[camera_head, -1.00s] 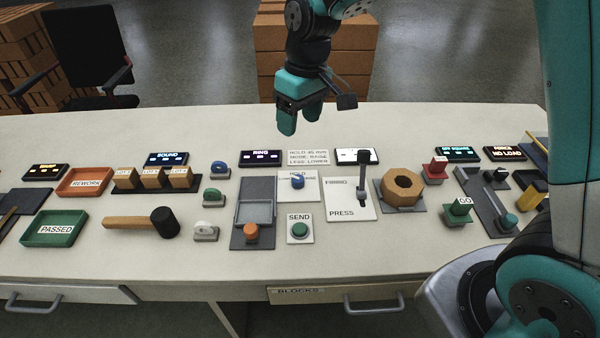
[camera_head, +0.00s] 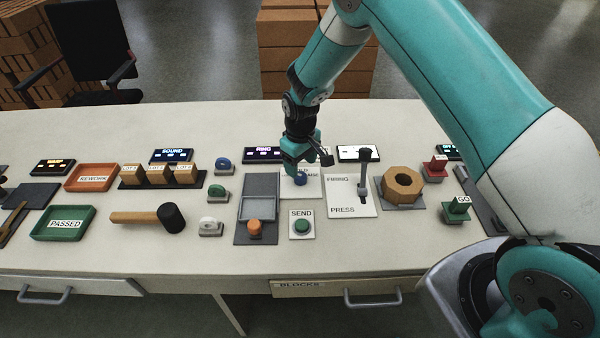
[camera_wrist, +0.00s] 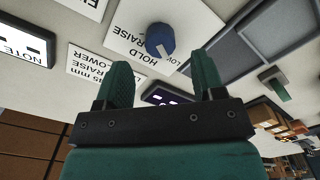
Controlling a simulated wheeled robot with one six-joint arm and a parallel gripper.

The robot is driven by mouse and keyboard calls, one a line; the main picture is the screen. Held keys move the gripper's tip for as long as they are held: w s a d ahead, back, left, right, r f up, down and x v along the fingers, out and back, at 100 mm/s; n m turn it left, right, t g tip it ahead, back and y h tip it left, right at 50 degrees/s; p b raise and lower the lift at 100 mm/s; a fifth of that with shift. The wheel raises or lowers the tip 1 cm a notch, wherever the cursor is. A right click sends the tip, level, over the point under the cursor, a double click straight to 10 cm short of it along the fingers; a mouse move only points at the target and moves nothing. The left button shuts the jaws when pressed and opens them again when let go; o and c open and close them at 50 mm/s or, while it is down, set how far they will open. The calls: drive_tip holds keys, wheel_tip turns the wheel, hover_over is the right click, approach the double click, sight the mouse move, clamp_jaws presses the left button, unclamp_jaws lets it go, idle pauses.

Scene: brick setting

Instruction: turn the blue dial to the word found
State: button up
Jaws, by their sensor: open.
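The blue dial (camera_head: 300,180) sits on a white plate (camera_head: 312,191) near the middle of the table.
A RING display (camera_head: 262,155) stands left of my gripper. A FIRING/PRESS plate (camera_head: 345,200) with an upright lever is right of the dial. A SEND button (camera_head: 302,226) is in front. A grey slider panel (camera_head: 257,190) is on the left, a wooden ring block (camera_head: 402,184) on the right.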

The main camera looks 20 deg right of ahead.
sight(301, 175)
drive_tip(key=shift+f, duration=2.4)
drive_tip(key=c, duration=0.9)
